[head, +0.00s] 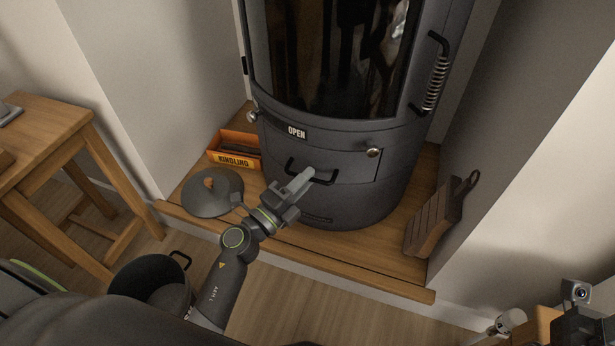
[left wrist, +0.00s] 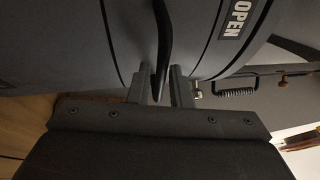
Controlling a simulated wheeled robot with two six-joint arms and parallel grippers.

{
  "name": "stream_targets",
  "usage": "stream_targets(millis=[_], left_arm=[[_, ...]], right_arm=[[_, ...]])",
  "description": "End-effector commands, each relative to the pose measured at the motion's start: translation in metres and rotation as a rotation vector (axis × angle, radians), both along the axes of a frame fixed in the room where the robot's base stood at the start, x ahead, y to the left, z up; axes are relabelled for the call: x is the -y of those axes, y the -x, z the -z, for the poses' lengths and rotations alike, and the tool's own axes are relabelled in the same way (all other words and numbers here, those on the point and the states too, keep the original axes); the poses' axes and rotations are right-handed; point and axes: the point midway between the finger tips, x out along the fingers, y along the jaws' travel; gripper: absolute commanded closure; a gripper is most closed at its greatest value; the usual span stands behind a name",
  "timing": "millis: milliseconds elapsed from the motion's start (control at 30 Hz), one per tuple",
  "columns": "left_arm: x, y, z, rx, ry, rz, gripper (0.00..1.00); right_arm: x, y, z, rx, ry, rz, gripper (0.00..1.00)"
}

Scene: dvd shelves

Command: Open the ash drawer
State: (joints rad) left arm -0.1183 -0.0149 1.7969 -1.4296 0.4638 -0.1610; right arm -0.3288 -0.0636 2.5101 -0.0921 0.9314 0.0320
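The dark grey stove (head: 345,130) stands in the alcove. The ash drawer (head: 350,160) is the panel low on its front, with a black bar handle (head: 322,181); it looks flush with the stove body. My left gripper (head: 303,182) is at the handle, its fingers pointing at the drawer. In the left wrist view the black handle (left wrist: 164,45) runs down between the two fingers (left wrist: 161,88), which are a small gap apart. Whether they press on it I cannot tell. My right gripper's fingers do not show.
A KINDLING box (head: 234,150) and a round dark lid (head: 207,192) with a wooden knob lie left on the wooden hearth (head: 330,256). A dark bucket (head: 150,280) is on the floor. A slatted wooden piece (head: 433,217) leans at right. A wooden table (head: 45,135) stands left.

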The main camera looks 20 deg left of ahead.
Motion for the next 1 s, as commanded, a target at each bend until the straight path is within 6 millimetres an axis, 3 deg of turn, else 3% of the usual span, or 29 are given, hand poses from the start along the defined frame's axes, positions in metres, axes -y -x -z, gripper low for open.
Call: stream_targets(millis=[433, 600, 1000], left_arm=[[0.0046, -0.0097, -0.0021, 0.000, 0.000, 0.000, 0.82], [0.0046, -0.0096, -0.0021, 0.000, 0.000, 0.000, 1.00], [0.0043, -0.0100, -0.0020, -0.001, 0.000, 0.000, 1.00]], right_arm=[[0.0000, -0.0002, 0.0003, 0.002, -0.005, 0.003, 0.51], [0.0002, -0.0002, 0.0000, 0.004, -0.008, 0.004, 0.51], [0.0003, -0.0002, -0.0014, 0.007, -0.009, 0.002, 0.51]])
